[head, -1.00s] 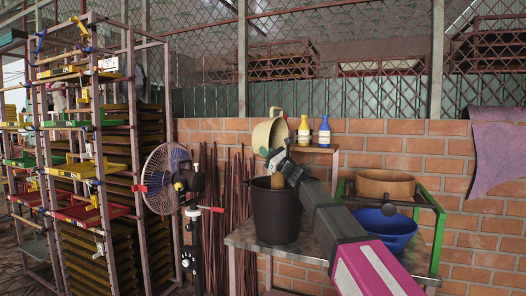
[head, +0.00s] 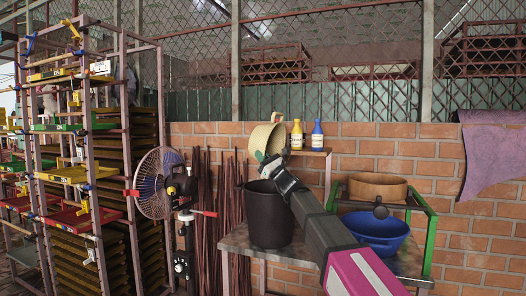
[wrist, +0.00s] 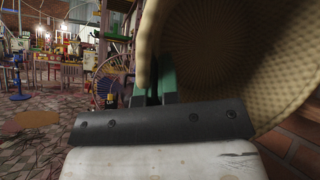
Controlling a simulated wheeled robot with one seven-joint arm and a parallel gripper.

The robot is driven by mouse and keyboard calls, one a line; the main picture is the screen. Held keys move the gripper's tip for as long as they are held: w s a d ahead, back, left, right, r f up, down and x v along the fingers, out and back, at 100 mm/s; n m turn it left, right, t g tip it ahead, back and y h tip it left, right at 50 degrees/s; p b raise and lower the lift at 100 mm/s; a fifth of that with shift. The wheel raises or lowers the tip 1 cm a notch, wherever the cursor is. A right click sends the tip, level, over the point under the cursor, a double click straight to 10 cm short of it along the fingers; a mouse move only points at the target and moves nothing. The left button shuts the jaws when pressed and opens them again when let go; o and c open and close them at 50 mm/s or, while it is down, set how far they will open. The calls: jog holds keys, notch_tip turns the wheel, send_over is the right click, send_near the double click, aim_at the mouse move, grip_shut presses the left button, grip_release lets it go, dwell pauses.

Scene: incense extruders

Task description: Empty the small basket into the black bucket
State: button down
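The small basket (head: 262,138) is tan and woven, tipped on its side above the black bucket. It fills the right of the wrist view (wrist: 240,55), where the visible part of its woven inner wall looks bare. My gripper (head: 270,164) is shut on the basket's rim, with green fingers either side of the wall in the wrist view (wrist: 154,85). The black bucket (head: 268,222) stands upright on the table just below the gripper. Its inside is mostly hidden from the head view.
The metal table (head: 240,241) carries a blue basin (head: 378,232) at right, with a wide tan bowl (head: 377,186) on a green stand behind. Yellow (head: 296,136) and blue (head: 317,137) bottles stand on a shelf near the basket. A fan (head: 157,183) stands left.

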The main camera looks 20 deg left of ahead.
aim_at(260, 139)
notch_tip(260, 139, up, 9)
jog(key=shift+r, duration=0.1)
dwell(0.5)
jog(key=shift+a, duration=0.1)
